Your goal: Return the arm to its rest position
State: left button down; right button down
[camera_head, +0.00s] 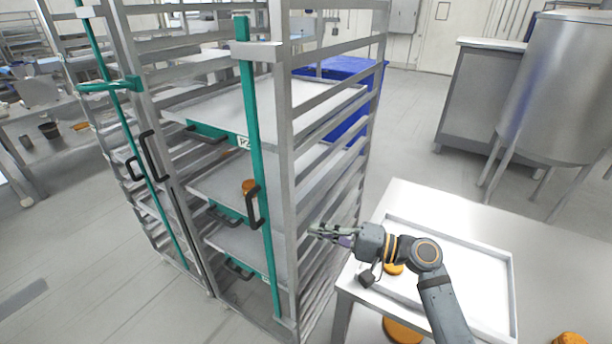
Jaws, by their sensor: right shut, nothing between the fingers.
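My right gripper (322,232) is shut and empty. Its arm comes in from the lower right, and the gripper points left, over the left edge of the white table (420,194) and close to the side of the metal rack. The left gripper is not in view. A white tray (513,290) lies on the table under my right arm. An orange-brown round (394,269) lies on the tray, partly hidden by the arm.
A tall metal rack (284,130) with trays and green bars stands left of the table. A round (248,187) sits on its middle tray. More rounds show at the bottom (402,330) and lower right (569,339). A steel vat (560,90) stands behind.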

jog(key=s+f+n+g+h, duration=0.1)
jog(key=s+f+n+h, duration=0.3)
jog(key=f, duration=0.7)
jog(key=s+d+f+n+g+h, duration=0.1)
jog(key=s+d+f+g+h, duration=0.1)
jog(key=s+d+f+h, duration=0.45)
jog(key=s+d+f+n+g+h, duration=0.1)
jog(key=s+d+f+h, duration=0.2)
jog(key=s+d+h, duration=0.55)
jog(key=s+d+f+g+y, duration=0.1)
jog(key=s+d+f, duration=0.1)
jog(key=f, duration=1.1)
jog(key=s+d+f+y, duration=0.1)
jog(key=d+f, duration=0.1)
jog(key=f, duration=1.1)
jog(key=s+d+f+g, duration=0.1)
jog(key=s+f, duration=1.6)
jog(key=s, duration=0.2)
jog(key=shift+s+d+m, duration=0.2)
jog(key=shift+m, duration=0.1)
jog(key=shift+r, duration=0.1)
